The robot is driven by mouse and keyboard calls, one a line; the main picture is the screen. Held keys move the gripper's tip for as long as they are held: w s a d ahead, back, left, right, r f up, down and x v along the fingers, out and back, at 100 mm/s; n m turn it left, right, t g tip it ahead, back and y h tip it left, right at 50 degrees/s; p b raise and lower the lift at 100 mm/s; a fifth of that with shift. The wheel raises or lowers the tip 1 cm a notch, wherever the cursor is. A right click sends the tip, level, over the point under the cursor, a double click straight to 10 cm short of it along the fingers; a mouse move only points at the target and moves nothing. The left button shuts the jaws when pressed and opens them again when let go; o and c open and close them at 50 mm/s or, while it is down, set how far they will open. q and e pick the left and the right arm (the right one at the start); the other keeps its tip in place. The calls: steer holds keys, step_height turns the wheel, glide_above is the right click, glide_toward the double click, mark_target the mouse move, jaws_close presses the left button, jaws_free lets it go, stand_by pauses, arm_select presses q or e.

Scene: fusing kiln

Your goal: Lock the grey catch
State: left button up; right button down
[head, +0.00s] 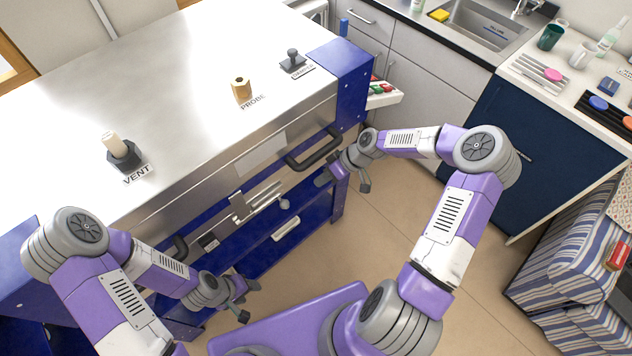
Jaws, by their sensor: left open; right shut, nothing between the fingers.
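The kiln (180,70) has a steel lid that looks closed over a blue body. What looks like the grey catch (239,206) is on the kiln's front, with a flat plate and bar beside a small round grey knob (284,203). Its exact locked or unlocked state is too small to tell. My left gripper (247,300) is open and empty, low in front of the kiln and below the catch. My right gripper (345,182) is shut and empty, right of the catch, near the black lid handle (314,150). Neither gripper touches the catch.
The lid top carries a vent plug (119,150), a probe plug (241,89) and a dark damper knob (293,61). A second black handle (178,246) is at the front left. A sink counter (480,30) and striped armchair (580,260) stand right. Floor between is clear.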

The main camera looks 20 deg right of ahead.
steer(key=a+f, duration=0.5)
steer(key=a, duration=0.3)
steer(key=shift+w+a+f+b, duration=0.15)
steer(key=shift+a+f+b, duration=0.1)
steer(key=shift+b, duration=0.15)
steer(key=s+a+b, duration=0.1)
steer(key=s+a, duration=0.1)
steer(key=a, duration=0.3)
steer(key=shift+a, duration=0.35)
